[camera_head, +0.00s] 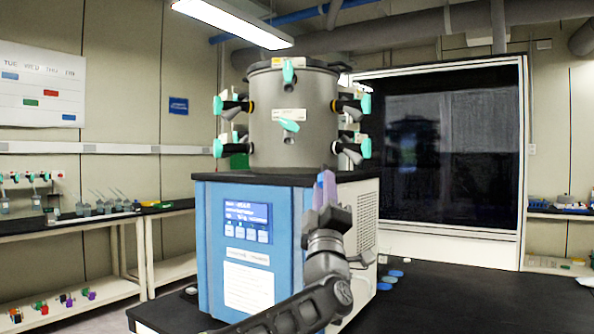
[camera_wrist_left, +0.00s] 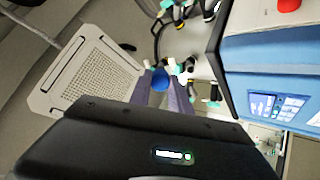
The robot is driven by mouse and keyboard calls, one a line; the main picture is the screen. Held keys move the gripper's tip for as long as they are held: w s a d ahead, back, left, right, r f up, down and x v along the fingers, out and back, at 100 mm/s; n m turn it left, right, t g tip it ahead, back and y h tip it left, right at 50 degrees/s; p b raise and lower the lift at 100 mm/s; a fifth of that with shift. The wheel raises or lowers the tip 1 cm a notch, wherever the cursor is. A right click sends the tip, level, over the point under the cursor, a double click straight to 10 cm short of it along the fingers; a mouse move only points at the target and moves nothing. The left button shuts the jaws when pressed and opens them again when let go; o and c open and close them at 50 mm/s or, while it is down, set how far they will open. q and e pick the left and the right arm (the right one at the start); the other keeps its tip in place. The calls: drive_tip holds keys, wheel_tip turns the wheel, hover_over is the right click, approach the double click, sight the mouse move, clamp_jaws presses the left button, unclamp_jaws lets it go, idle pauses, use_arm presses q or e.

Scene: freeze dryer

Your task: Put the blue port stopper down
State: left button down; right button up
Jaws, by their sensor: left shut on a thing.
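The blue port stopper (camera_wrist_left: 160,78) is a round blue piece between the fingertips of my left gripper (camera_wrist_left: 165,88) in the left wrist view. The gripper is shut on it. In the head view my left gripper (camera_head: 325,188) points up in front of the freeze dryer's right front edge, below the grey drum (camera_head: 292,125). I cannot make out the stopper there. My right gripper is not in view.
The freeze dryer (camera_head: 247,280) has a blue front with a display and a vented side. Black-and-teal port valves (camera_head: 232,105) ring its drum. The bench top right of the discs is clear. A dark-windowed cabinet (camera_head: 440,150) stands behind. Side benches hold small labware.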

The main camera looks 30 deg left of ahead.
use_arm(q)
drive_tip(key=w+d+f+m+t+h, duration=0.1)
drive_tip(key=w+d+f+h, duration=0.2)
drive_tip(key=d+f, duration=0.55)
drive_tip(key=w+d+f+m+t+h, duration=0.1)
drive_tip(key=w+d+f+m+h, duration=0.15)
drive_tip(key=d+f, duration=0.6)
drive_tip(key=w+d+f+m+t+h, duration=0.1)
drive_tip(key=w+d+f+h, duration=0.3)
drive_tip(key=f, duration=0.8)
drive_tip(key=s+d+f+m+h, duration=0.3)
drive_tip(key=s+d+f+h, duration=0.45)
drive_tip(key=d+f, duration=0.4)
drive_tip(key=s+a+f+m+h, duration=0.1)
drive_tip(key=s+f+m+h, duration=0.1)
drive_tip(key=s+f+h, duration=0.2)
drive_tip(key=s+f, duration=0.1)
drive_tip(key=s, duration=0.2)
drive_tip(key=shift+s+f, duration=0.3)
drive_tip(key=shift+s, duration=0.1)
drive_tip(key=shift+a, duration=0.1)
